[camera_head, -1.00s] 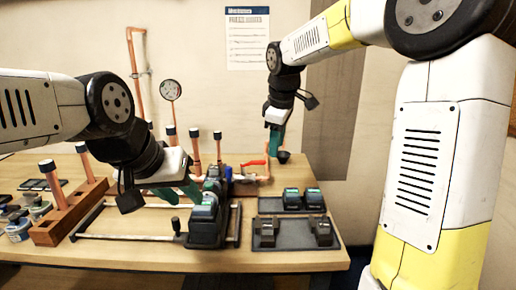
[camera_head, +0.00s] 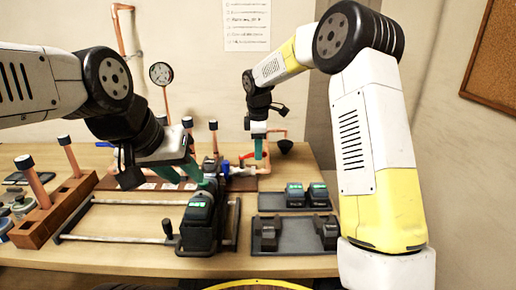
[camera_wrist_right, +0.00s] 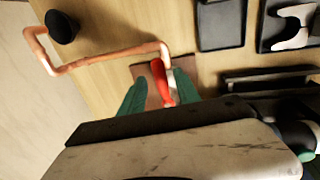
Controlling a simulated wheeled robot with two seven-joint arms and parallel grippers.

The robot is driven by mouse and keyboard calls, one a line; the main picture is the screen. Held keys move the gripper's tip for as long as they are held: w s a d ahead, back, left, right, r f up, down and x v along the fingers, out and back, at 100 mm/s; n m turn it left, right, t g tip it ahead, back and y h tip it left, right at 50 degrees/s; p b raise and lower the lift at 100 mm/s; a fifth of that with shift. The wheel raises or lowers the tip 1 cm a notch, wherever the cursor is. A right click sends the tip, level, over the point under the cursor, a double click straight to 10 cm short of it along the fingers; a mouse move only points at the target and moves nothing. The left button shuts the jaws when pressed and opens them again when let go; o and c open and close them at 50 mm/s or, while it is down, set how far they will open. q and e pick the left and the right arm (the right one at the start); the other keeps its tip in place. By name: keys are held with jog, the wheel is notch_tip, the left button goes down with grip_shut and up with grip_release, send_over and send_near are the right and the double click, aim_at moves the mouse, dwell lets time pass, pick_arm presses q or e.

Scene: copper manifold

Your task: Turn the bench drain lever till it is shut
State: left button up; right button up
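The red drain lever (camera_head: 247,156) sits on the copper pipe at the back of the bench. It also shows in the right wrist view (camera_wrist_right: 160,82), over a brown base plate (camera_wrist_right: 147,75). My right gripper (camera_head: 258,152) is down at the lever. In the right wrist view its green fingers (camera_wrist_right: 160,92) stand apart, one on each side of the lever; I cannot tell whether either touches it. My left gripper (camera_head: 181,173) hangs over the bench's middle, left of the lever, with its green fingers apart and nothing seen between them.
A black cup (camera_head: 286,146) stands by the copper pipe's end. Dark trays (camera_head: 283,245) with black and green devices lie at the front right. A black device (camera_head: 199,226) stands by a metal rail frame (camera_head: 120,239). A wooden block (camera_head: 45,222) holds copper stubs at left.

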jog(key=shift+f, duration=0.25)
grip_shut()
dwell(1.4)
